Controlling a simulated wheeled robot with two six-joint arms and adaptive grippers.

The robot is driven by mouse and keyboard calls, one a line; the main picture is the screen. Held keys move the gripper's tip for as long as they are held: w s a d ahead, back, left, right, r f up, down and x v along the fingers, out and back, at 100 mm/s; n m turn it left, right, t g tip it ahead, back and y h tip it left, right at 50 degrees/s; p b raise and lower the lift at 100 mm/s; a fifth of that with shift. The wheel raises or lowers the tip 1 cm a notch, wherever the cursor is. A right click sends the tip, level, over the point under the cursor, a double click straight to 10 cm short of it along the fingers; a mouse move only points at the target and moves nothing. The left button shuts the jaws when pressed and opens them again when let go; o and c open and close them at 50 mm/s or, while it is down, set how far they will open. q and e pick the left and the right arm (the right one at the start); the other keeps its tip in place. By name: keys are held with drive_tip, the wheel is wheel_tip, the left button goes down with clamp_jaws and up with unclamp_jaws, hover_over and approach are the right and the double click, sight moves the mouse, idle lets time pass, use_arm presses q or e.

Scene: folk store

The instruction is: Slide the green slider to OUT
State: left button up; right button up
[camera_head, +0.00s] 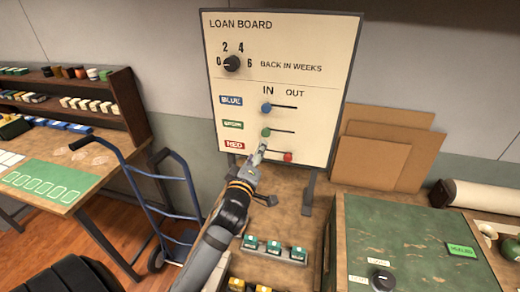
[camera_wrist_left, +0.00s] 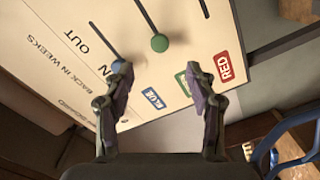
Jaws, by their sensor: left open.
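The upright loan board (camera_head: 330,90) has three sliders in slots under IN and OUT. The green slider (camera_head: 266,132) is at the IN end of its slot, beside the green label (camera_head: 232,125). The blue slider (camera_head: 266,108) is also at IN; the red slider (camera_head: 288,157) is at OUT. My left gripper (camera_head: 261,149) is just below the green slider. In the left wrist view the open, empty fingers (camera_wrist_left: 162,80) face the board, with the green knob (camera_wrist_left: 159,43) ahead between their lines and apart from them. The blue knob (camera_wrist_left: 118,66) is by one fingertip. My right gripper is not in view.
The board stands on a wooden table (camera_head: 300,218) with a row of green-labelled blocks (camera_head: 275,250) in front. A blue hand truck (camera_head: 165,205) stands left. A green-topped box (camera_head: 410,235) and cardboard sheets (camera_head: 385,145) are right.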

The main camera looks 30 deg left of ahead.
sight(265, 134)
use_arm(q)
drive_tip(key=p+x, duration=0.1)
drive_tip(key=x, duration=0.9)
drive_tip(key=shift+w+p, duration=0.2)
drive_tip(key=shift+p, duration=0.2)
drive_tip(key=shift+b, duration=0.35)
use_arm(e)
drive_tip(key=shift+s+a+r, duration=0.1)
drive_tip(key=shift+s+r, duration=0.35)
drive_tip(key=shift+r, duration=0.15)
use_arm(q)
drive_tip(key=shift+c, duration=0.2)
drive_tip(key=c, duration=0.8)
